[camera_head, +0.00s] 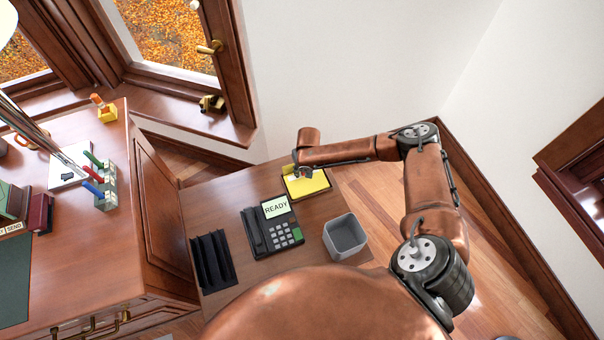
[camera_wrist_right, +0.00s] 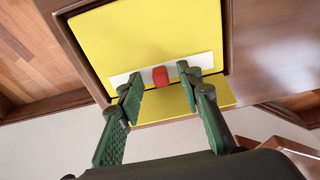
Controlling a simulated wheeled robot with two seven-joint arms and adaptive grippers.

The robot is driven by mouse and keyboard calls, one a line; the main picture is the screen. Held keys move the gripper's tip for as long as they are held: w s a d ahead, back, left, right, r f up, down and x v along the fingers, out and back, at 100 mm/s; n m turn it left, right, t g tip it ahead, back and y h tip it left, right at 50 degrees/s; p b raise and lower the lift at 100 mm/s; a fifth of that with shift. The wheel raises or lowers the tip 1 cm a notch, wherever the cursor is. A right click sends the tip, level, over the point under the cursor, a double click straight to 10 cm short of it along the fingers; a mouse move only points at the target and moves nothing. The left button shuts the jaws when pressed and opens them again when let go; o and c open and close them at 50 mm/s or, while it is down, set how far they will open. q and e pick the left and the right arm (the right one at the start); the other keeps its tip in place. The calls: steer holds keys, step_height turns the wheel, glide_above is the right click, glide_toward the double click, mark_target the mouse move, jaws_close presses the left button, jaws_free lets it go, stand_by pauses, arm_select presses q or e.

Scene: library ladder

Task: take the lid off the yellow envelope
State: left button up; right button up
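The yellow envelope (camera_head: 309,187) lies flat in a dark frame at the far end of the low wooden desk. In the right wrist view, its yellow face (camera_wrist_right: 150,38) fills the upper middle, with a white strip (camera_wrist_right: 205,60) near one edge. A small red block (camera_wrist_right: 160,76) sits on that strip. A separate yellow panel (camera_wrist_right: 218,92) shows beyond the strip; I cannot tell whether it is the lid. My right gripper (camera_head: 303,172) is over the envelope. Its green fingers (camera_wrist_right: 162,82) are open, one either side of the red block, with gaps visible. My left gripper is out of view.
A phone reading READY (camera_head: 270,225), a grey bin (camera_head: 345,236) and a black rack (camera_head: 211,261) stand on the same desk. A taller desk (camera_head: 150,210) is at left. The white wall (camera_head: 340,70) rises behind the envelope.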

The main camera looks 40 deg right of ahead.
steer(key=shift+r, duration=0.1)
steer(key=c, duration=0.6)
steer(key=shift+c, duration=0.9)
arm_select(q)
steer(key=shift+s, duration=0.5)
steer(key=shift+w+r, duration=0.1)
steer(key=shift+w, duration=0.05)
arm_select(e)
steer(key=shift+r, duration=0.1)
